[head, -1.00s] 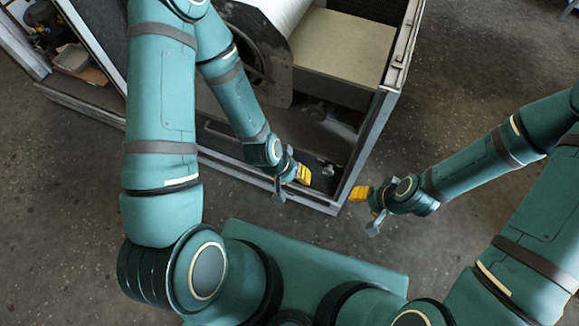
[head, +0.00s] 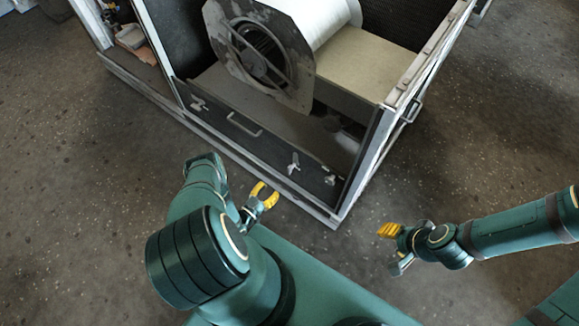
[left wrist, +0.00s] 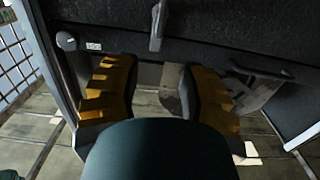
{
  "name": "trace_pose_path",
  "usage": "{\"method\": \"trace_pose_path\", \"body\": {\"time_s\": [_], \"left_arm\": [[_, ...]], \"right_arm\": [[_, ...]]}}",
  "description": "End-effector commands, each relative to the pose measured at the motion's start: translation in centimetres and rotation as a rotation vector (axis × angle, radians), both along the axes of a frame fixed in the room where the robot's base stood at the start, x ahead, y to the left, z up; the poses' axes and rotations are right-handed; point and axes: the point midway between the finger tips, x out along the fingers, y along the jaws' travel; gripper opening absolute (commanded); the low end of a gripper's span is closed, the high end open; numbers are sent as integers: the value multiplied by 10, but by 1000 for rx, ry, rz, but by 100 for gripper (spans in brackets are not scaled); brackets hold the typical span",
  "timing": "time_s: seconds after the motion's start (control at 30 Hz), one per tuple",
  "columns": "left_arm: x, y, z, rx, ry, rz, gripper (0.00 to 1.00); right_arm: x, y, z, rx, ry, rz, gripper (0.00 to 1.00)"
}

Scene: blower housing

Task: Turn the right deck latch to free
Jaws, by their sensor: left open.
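The right deck latch (head: 293,162) is a small grey lever on the dark front strip of the deck, standing roughly crosswise to it. In the left wrist view the latch (left wrist: 157,28) hangs from the dark panel at top centre, beyond the fingers. My left gripper (head: 264,195) is open and empty, in front of the housing and apart from the latch. Its yellow ridged fingers (left wrist: 160,95) show spread in the left wrist view. My right gripper (head: 391,247) is off to the right, away from the housing; its jaw opening is unclear.
A left latch (head: 198,104), a bar handle (head: 243,124) and a round knob (head: 330,180) sit on the same strip. The blower (head: 262,52) stands behind it. The housing's frame corner post (head: 368,150) rises right of the latch. The floor in front is clear.

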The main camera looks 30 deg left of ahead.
Motion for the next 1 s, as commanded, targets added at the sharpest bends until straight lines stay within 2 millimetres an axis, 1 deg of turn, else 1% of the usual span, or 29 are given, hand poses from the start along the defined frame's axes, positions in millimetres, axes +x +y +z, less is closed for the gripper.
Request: {"method": "trace_pose_path", "body": {"time_s": [0.07,0.17,0.27,0.7,0.83,1.0], "left_arm": [[-6,-1,-1,4,-25,-1,41],[-1,-2,-1,6,-37,-4,41],[12,-3,-1,6,-37,-4,41],[96,-10,-1,6,-36,-4,41],[114,-11,-1,5,-35,-4,41],[127,-12,-1,5,-34,-3,41]], "right_arm": [[0,0,0,0,0,0,47],[0,0,-1,0,0,0,47],[0,0,-3,0,0,0,47],[3,0,-16,-1,-7,-2,47],[4,-1,-19,-2,-9,-2,47],[4,-1,-21,-2,-9,-3,47]]}}
